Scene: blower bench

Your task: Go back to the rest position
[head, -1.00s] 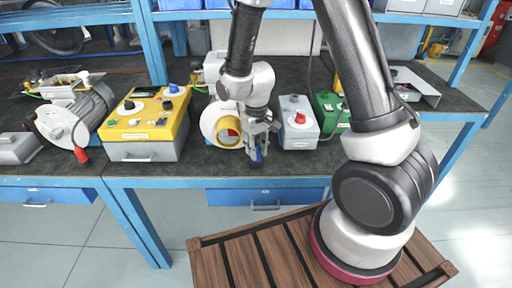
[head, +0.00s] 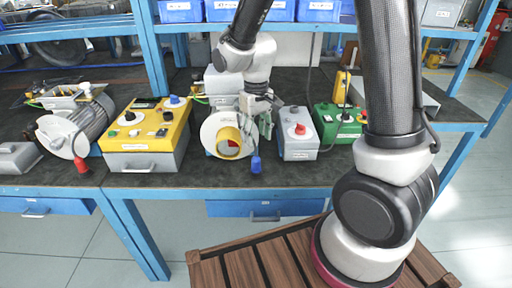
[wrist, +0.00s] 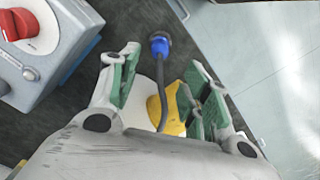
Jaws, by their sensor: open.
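My gripper (head: 264,126) is open and empty, in front of the right side of the white blower (head: 210,133) with its yellow ring (head: 230,141). A lever with a blue tip (head: 256,165) sits below the fingers in the head view. In the wrist view my gripper (wrist: 165,80) has its green-padded fingers spread apart. The lever's dark rod (wrist: 162,95) and blue tip (wrist: 159,46) appear between them, with no finger visibly closed on them. The yellow ring (wrist: 170,118) is partly hidden behind the gripper.
A grey box with a red knob (head: 299,137) stands close right of my gripper, then a green box (head: 340,124). A yellow control box (head: 145,142) and a motor with a red handle (head: 83,166) stand left. Shelf bins (head: 319,10) are above. The bench front strip is bare.

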